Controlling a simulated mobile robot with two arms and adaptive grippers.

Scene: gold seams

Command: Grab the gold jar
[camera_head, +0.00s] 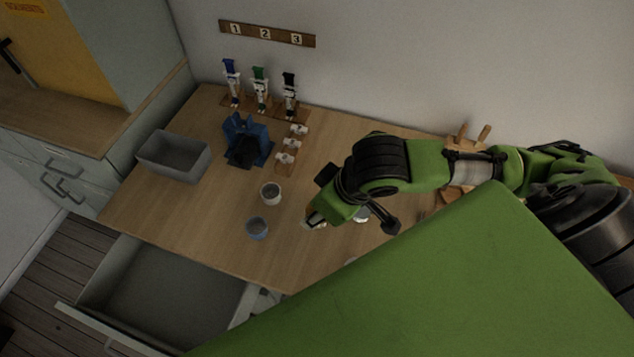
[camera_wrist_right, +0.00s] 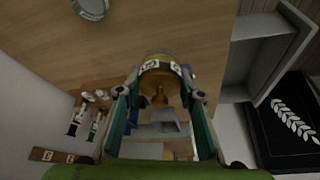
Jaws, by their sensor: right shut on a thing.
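The gold jar (camera_wrist_right: 161,78) shows in the right wrist view as a round brass-coloured jar with a pale label band carrying dark marks. My right gripper (camera_wrist_right: 163,92) has one finger on each side of it and is shut on it. In the head view my right gripper (camera_head: 316,220) is over the middle of the table, and the jar is mostly hidden by the gripper and arm; I cannot tell whether it touches the table. My left gripper is not in view.
A white cup (camera_head: 270,192) and a blue cup (camera_head: 257,228) stand left of the gripper. A grey bin (camera_head: 174,155), a blue holder (camera_head: 246,139) and several small tubes stand farther back on the wooden table (camera_head: 190,215). An open drawer (camera_head: 165,285) juts out in front.

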